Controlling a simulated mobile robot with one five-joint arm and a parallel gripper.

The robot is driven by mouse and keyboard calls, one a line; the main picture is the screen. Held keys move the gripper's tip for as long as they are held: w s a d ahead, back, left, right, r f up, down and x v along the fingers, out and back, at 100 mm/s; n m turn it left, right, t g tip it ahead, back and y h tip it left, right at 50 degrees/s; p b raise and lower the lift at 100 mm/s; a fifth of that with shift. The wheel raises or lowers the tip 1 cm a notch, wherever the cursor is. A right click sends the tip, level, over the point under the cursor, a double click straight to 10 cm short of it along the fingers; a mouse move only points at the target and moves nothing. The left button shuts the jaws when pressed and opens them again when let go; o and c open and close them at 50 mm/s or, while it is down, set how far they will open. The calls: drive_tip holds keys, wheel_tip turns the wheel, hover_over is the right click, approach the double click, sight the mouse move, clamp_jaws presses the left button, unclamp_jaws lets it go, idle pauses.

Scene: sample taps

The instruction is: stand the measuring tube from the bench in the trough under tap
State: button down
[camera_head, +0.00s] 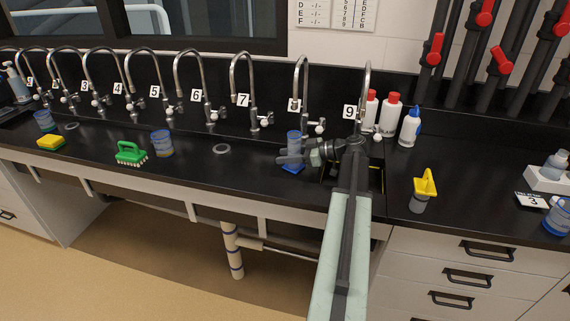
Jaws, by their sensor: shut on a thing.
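The measuring tube (293,138) is a clear blue cylinder with a blue foot (292,169). It is roughly upright, near and below tap 8 (302,80). My gripper (288,160) reaches in from the right and is shut on the tube, covering its middle. The long black trough (190,151) runs under the row of taps. I cannot tell whether the foot touches the trough floor or is held above it.
A dark basin with yellow edging (380,180) lies beside my arm. Several bottles (390,115) stand behind it. A green brush (130,153), a blue beaker (162,143) and a yellow sponge (50,142) are left. A yellow-topped item (424,187) stands right.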

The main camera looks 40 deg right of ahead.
drive_tip(key=shift+f, duration=0.25)
drive_tip(key=c, duration=0.9)
unclamp_jaws()
drive_tip(key=shift+r, duration=0.1)
drive_tip(key=shift+r, duration=0.1)
drive_tip(key=shift+s+d+r+p, duration=0.15)
drive_tip(key=shift+s+r+p, duration=0.1)
drive_tip(key=shift+p, duration=0.2)
drive_tip(key=p+v, duration=0.3)
drive_tip(key=v, duration=0.8)
drive_tip(key=shift+s+d, duration=0.1)
drive_tip(key=shift+s, duration=0.1)
